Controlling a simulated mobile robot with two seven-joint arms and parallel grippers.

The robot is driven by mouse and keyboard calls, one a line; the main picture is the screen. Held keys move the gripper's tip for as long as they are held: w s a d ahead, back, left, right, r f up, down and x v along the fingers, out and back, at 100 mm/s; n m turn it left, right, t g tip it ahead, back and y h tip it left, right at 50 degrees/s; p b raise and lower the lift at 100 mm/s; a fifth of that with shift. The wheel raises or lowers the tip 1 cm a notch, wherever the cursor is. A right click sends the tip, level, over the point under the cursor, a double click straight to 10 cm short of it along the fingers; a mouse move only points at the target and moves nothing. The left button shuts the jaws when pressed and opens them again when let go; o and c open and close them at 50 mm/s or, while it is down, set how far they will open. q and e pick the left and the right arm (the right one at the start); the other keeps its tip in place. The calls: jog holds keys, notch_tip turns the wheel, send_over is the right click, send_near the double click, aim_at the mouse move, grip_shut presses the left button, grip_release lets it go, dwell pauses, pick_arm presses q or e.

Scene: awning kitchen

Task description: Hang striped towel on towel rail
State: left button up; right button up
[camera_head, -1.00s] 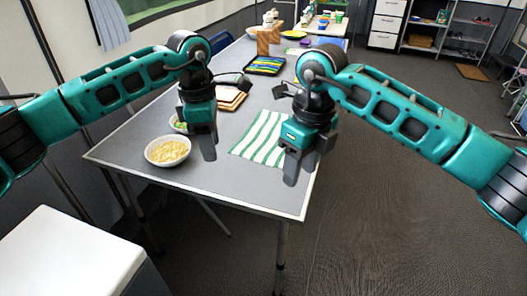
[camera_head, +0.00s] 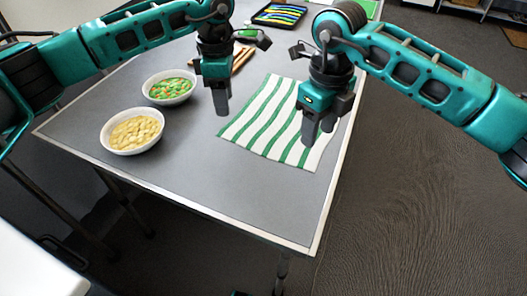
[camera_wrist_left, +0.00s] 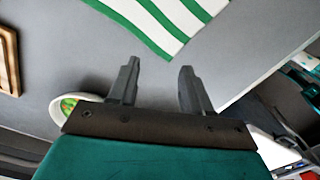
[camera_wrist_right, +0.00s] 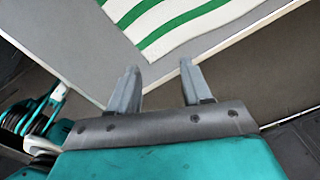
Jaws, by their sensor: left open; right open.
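The towel (camera_head: 268,122), white with green stripes, lies flat on the grey table near its right edge. It also shows at the top of the left wrist view (camera_wrist_left: 165,18) and of the right wrist view (camera_wrist_right: 180,22). My left gripper (camera_head: 222,108) is open and empty, left of the towel. Its two fingers stand apart in the left wrist view (camera_wrist_left: 155,82). My right gripper (camera_head: 318,135) is open and empty, in front of the towel's right part in the head view. Its fingers stand apart in the right wrist view (camera_wrist_right: 160,85). I see no towel rail.
A bowl of yellow food (camera_head: 132,131) and a bowl of green and orange pieces (camera_head: 169,87) stand on the table's left. A wooden board (camera_head: 243,60) and a black tray (camera_head: 279,15) lie farther back. The front of the table (camera_head: 215,185) is clear.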

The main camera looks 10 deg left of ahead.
aim_at(227, 130)
pick_arm(q)
notch_tip(227, 130, down, 7)
jog(key=shift+r, duration=0.2)
pick_arm(e)
notch_tip(227, 130, down, 6)
jog(key=shift+f, duration=0.25)
pick_arm(q)
jog(key=shift+f, duration=0.1)
pick_arm(e)
jog(key=shift+f, duration=0.1)
pick_arm(q)
jog(key=shift+s+f, duration=0.1)
pick_arm(e)
jog(key=shift+s, duration=0.1)
pick_arm(q)
jog(key=shift+a, duration=0.1)
grip_shut()
pick_arm(e)
jog(key=shift+d+f, duration=0.1)
grip_shut()
dwell(0.4)
